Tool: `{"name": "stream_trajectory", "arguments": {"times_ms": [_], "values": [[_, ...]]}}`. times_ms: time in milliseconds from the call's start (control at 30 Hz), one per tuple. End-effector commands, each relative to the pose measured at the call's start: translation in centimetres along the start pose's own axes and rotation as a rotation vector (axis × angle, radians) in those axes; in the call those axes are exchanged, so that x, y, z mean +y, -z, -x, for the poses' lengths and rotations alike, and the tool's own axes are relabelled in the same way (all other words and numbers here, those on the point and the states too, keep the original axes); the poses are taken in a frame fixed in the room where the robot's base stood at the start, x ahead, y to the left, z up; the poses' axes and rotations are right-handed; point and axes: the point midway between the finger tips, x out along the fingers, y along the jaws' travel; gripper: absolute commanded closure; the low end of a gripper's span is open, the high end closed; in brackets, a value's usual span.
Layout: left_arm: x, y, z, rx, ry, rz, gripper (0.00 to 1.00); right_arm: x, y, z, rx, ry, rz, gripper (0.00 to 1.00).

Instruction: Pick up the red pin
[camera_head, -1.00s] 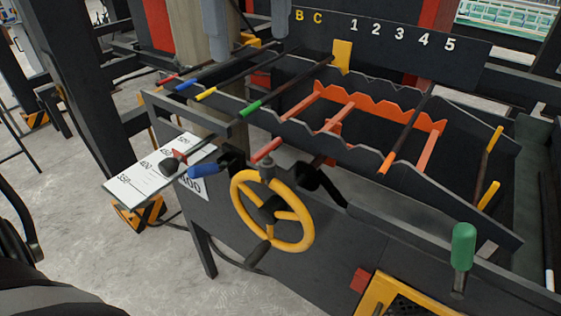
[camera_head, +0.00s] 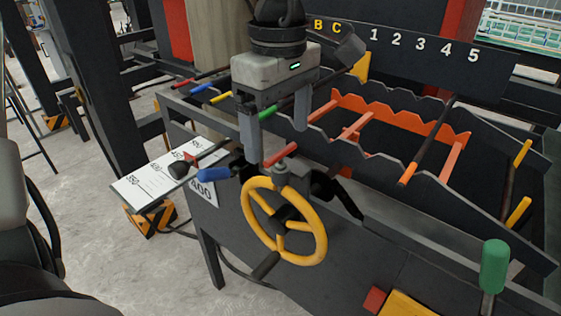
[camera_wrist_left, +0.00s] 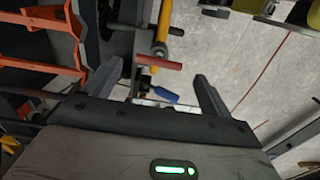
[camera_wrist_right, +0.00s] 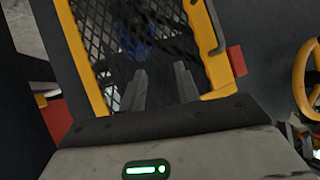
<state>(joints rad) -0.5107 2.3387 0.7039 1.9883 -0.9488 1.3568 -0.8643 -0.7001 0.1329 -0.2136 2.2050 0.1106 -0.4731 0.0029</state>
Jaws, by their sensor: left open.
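The red pin (camera_head: 281,154) is a short red rod at the top of the bench front, just above the yellow handwheel (camera_head: 284,222). In the left wrist view the red pin (camera_wrist_left: 160,62) lies crosswise beyond the fingertips, between their lines. My left gripper (camera_head: 275,142) points down over the pin, open and empty, its fingers apart on either side of the pin's area. The fingers do not appear to touch it. My right gripper (camera_wrist_right: 160,70) is out of the head view; its own view shows its fingers apart, with nothing between them, before a yellow-framed mesh panel (camera_wrist_right: 90,60).
A blue-handled lever (camera_head: 213,174) and a white scale plate (camera_head: 150,183) are left of the wheel. Coloured rods and an orange notched rack (camera_head: 400,117) lie behind. A green handle (camera_head: 494,266) stands at right. Open floor is at left.

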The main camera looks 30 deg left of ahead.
Motion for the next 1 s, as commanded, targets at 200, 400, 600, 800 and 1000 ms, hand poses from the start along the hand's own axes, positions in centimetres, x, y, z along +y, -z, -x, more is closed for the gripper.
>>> {"name": "stream_trajectory", "arguments": {"times_ms": [200,400,600,800,1000], "values": [[0.1,-0.2,-3.1,-0.001,0.003,0.0,0.16,0.0,0.0,0.0,0.0,0.0,0.0,0.68],[0.1,-0.2,-3.5,-0.001,-0.001,0.0,0.16,0.0,0.0,0.0,0.0,0.0,0.0,0.68],[0.1,-0.2,-3.5,-0.001,-0.001,0.001,0.44,0.0,0.0,0.0,0.0,0.0,0.0,0.68],[0.1,-0.2,-3.4,-0.001,-0.001,0.001,0.71,0.0,0.0,0.0,0.001,0.0,0.0,0.68],[0.2,-0.2,-3.0,-0.001,-0.002,0.001,0.71,0.0,0.2,0.2,0.001,0.0,0.001,0.68]]}}
